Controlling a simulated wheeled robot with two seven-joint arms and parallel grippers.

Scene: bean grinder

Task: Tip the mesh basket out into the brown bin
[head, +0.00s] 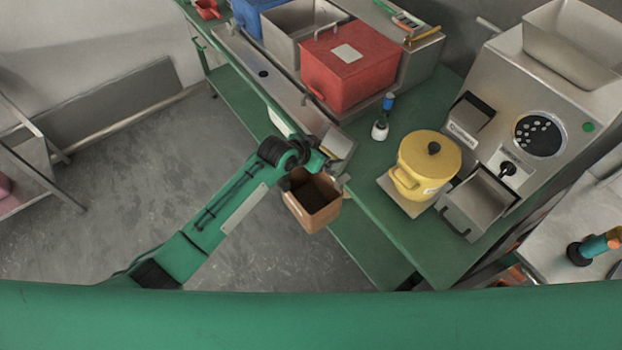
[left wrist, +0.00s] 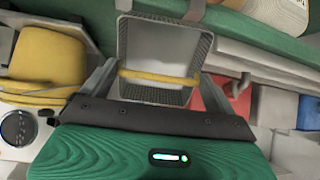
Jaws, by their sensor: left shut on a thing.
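The brown bin (head: 325,214) is open-topped, with a dark inside, by the near left edge of the green table. My left gripper (head: 327,168) is above and beside its far rim, partly hiding it. The gripper is shut on the grey mesh basket (head: 341,144), which looks tilted. In the left wrist view, the mesh basket (left wrist: 185,42) lies between the fingers, with a yellow bar across it; I see no beans in the part that shows. What the bin's dark inside holds is unclear. My right gripper is not in view.
A yellow lidded pot (head: 425,165) stands on the green table (head: 375,225) beside a steel grinder (head: 520,120). A small bottle-like tool (head: 382,122) stands between the pot and a red box (head: 350,75). Open grey floor (head: 150,190) lies to the left.

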